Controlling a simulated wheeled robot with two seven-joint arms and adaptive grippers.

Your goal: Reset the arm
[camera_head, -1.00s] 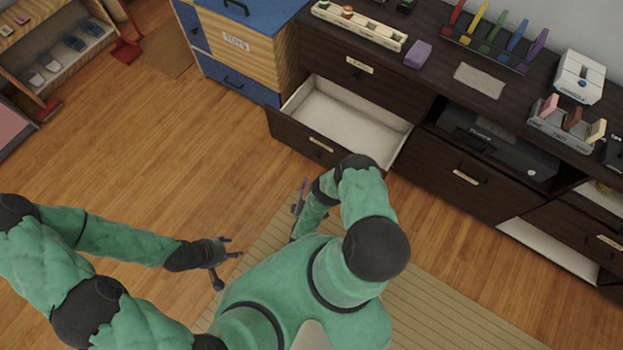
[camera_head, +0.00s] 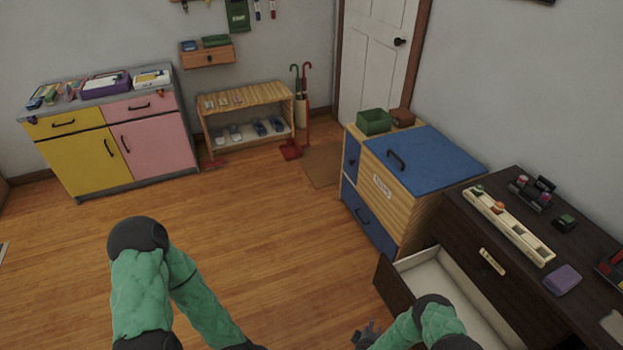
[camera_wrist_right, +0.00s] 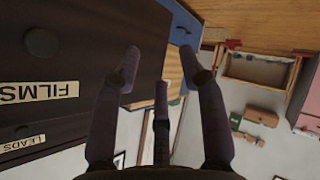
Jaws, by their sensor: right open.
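My right gripper (camera_head: 368,335) shows at the bottom of the head view, beside the open dark drawer's front. In the right wrist view its dark fingers (camera_wrist_right: 160,72) are spread apart with nothing between them. My right arm (camera_head: 432,322) is bent in front of the open drawer (camera_head: 440,280), which looks empty where it shows. My left arm (camera_head: 150,285) is bent at the lower left of the head view. Its forearm runs down to the bottom edge, and the left gripper is out of the picture.
A dark cabinet (camera_head: 590,225) stands at the right; its front fills the left of the wrist view, with a FILMS label (camera_wrist_right: 38,92). A wooden toy chest with a blue lid (camera_head: 430,160) stands beside it. The wood floor (camera_head: 260,225) at centre is clear.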

